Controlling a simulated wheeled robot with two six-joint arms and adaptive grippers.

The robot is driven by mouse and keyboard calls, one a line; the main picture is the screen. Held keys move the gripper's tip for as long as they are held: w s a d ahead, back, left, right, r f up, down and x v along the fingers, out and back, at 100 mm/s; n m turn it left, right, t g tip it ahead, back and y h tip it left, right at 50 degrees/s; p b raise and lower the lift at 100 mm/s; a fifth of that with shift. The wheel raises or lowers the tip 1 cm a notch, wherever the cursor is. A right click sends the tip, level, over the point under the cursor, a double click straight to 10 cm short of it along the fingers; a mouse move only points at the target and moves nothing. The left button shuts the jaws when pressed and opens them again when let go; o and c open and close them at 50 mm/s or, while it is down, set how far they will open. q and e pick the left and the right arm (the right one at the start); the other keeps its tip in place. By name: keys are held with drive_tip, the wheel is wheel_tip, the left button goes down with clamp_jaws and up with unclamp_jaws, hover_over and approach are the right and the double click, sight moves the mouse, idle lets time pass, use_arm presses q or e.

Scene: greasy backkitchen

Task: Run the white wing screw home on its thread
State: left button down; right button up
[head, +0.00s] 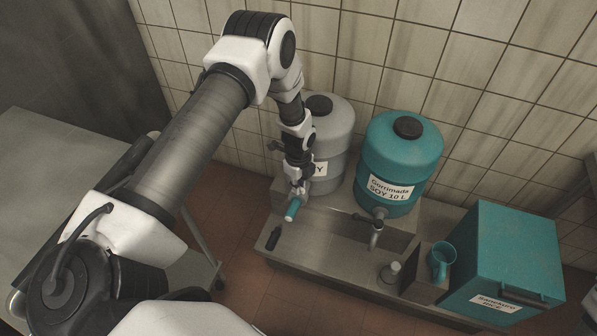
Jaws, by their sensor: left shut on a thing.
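My left gripper (298,180) points down in front of the grey barrel (328,130) and is shut on a small white part, which I take to be the white wing screw (300,191). The gripper covers most of it, so its wings and thread cannot be made out. A short teal spout (292,210) shows just below the fingers, angled down to the left over the steel basin. How far the screw sits on its thread cannot be seen. My right gripper is not in view.
A teal barrel (400,158) with a grey tap (378,216) stands to the right. The steel basin (335,245) lies below. A tiled wall is close behind.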

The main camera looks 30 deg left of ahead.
use_arm(q)
drive_tip(key=shift+w+r+m, duration=0.1)
drive_tip(key=shift+m, duration=0.7)
drive_tip(key=c, duration=1.3)
unclamp_jaws()
wheel_tip(320, 180, up, 4)
drive_tip(key=shift+f+p, duration=0.1)
drive_tip(key=shift+p, duration=1.05)
drive_tip(key=shift+f, duration=0.15)
